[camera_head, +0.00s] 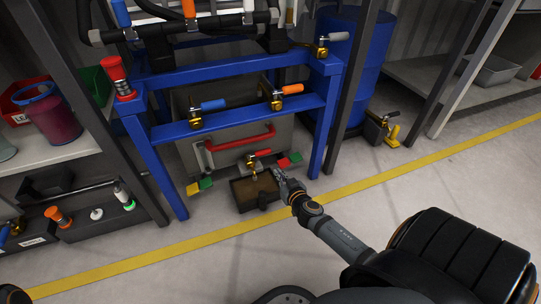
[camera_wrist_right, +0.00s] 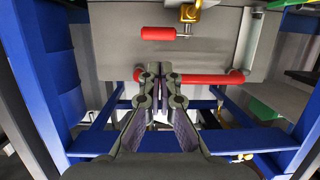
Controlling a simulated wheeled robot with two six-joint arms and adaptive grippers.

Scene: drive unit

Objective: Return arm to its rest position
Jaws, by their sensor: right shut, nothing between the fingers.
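My right gripper (camera_head: 281,178) is shut and empty, at the end of my right arm, which reaches in from the lower right. In the head view it is just right of a dark open box (camera_head: 240,193) under a brass valve with a red handle (camera_head: 259,154). In the wrist view the closed fingers of my right gripper (camera_wrist_right: 159,75) point toward a red bar handle (camera_wrist_right: 205,77) on a grey panel (camera_wrist_right: 200,55). The red-handled valve (camera_wrist_right: 158,33) is beyond the fingertips there, apart from them. My left gripper does not show.
A blue frame (camera_head: 235,69) with blue- and orange-handled valves surrounds the panel. A blue drum (camera_head: 365,60) and shelving posts stand at the right. A shelf (camera_head: 40,155) with bins is at the left. Open floor (camera_head: 220,262) lies in front, past a yellow line (camera_head: 400,170).

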